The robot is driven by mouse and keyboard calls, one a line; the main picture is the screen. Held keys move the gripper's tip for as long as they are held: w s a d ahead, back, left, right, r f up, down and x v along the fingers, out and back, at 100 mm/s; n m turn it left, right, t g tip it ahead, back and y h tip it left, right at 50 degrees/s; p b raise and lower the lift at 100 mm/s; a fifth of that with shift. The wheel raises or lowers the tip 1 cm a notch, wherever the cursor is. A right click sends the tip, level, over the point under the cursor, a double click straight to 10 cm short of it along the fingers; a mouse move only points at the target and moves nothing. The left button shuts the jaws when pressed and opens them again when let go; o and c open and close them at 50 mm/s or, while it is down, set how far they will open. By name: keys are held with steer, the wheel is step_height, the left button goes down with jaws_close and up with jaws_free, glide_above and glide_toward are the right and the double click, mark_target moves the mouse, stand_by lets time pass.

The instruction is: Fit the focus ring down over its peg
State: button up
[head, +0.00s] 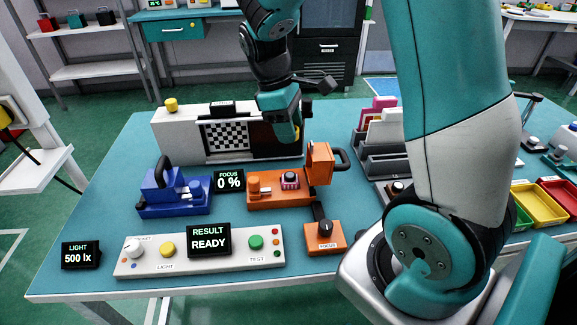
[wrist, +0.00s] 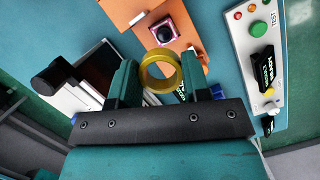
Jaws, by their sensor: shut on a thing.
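A yellow ring (wrist: 147,72), which I take as the focus ring, is between the two fingers of my gripper (wrist: 160,80) in the wrist view. The gripper is shut on it. In the head view my gripper (head: 288,136) hangs in front of the checkered board, above and behind the orange fixture; the ring is not clearly visible there. The orange fixture (head: 262,202) carries a pink-and-black module (head: 290,180), which also shows ahead of the ring in the wrist view (wrist: 166,32). An orange block marked FOCUS (head: 312,240) bears a dark upright knob (head: 325,229). I cannot tell which part is the ring's peg.
The orange clamp arm (head: 319,160) stands raised beside the module. A blue fixture (head: 172,205) is at left. A FOCUS display (head: 229,181) reads 0 %. The control panel (head: 205,262) lies in front; its display (head: 208,240) reads READY. A grey rack (head: 378,148) stands at right.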

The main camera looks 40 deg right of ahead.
mark_target(292, 175)
step_height(292, 175, down, 10)
steer(key=shift+f, duration=0.25)
steer(key=shift+f+b, duration=0.1)
steer(key=shift+b, duration=0.2)
steer(key=shift+f, duration=0.5)
steer(key=o, duration=0.9)
steer(key=shift+s, duration=0.1)
